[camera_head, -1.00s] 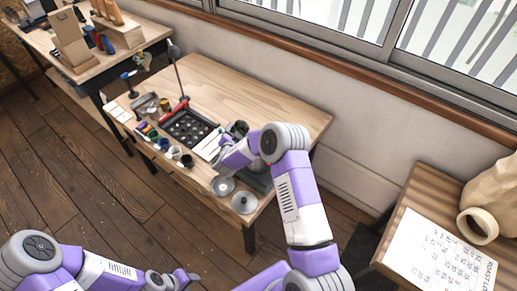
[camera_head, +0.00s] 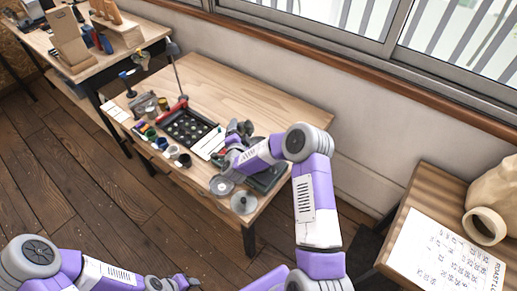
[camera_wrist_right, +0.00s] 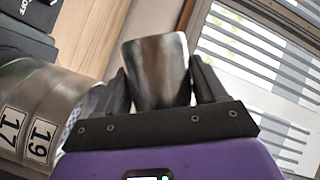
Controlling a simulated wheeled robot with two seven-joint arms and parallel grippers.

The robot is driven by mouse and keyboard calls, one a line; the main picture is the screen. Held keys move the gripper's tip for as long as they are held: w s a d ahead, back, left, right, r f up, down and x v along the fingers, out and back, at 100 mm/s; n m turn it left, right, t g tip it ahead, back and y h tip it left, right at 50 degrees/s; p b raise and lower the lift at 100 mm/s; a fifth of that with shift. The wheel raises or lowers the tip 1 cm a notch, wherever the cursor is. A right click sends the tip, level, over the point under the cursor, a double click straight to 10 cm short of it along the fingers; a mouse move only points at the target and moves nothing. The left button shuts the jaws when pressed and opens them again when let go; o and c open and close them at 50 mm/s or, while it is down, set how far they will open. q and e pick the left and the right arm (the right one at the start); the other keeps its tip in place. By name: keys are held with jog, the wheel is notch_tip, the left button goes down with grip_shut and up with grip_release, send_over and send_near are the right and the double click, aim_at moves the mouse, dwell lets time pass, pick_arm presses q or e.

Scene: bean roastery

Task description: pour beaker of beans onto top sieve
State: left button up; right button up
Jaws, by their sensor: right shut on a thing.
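In the right wrist view a shiny metal beaker (camera_wrist_right: 158,72) stands between the fingers of my right gripper (camera_wrist_right: 162,92), which is shut on it. Its contents are hidden from this side. I cannot tell whether the beaker is over the sieve. In the head view my right gripper (camera_head: 234,143) is above the right part of the workbench. My left gripper (camera_head: 184,281) is low over the floor, too small to read.
The workbench (camera_head: 245,90) is bare at the back. On it lie a black tray (camera_head: 188,127) with round dark spots, several small cups along the front edge, and two grey discs (camera_head: 244,203). A side table (camera_head: 388,255) with a paper sheet stands at the right.

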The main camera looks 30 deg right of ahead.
jog(key=shift+f+m+t+b, duration=0.3)
jog(key=shift+m+b, duration=0.1)
jog(key=shift+b, duration=0.05)
jog(key=shift+r+m, duration=0.4)
jog(key=shift+s+r, duration=0.1)
jog(key=shift+r, duration=0.05)
jog(key=shift+m, duration=0.3)
jog(key=shift+d+r, duration=0.1)
jog(key=shift+t, duration=0.3)
jog(key=shift+s+d, duration=0.1)
jog(key=shift+m, duration=0.3)
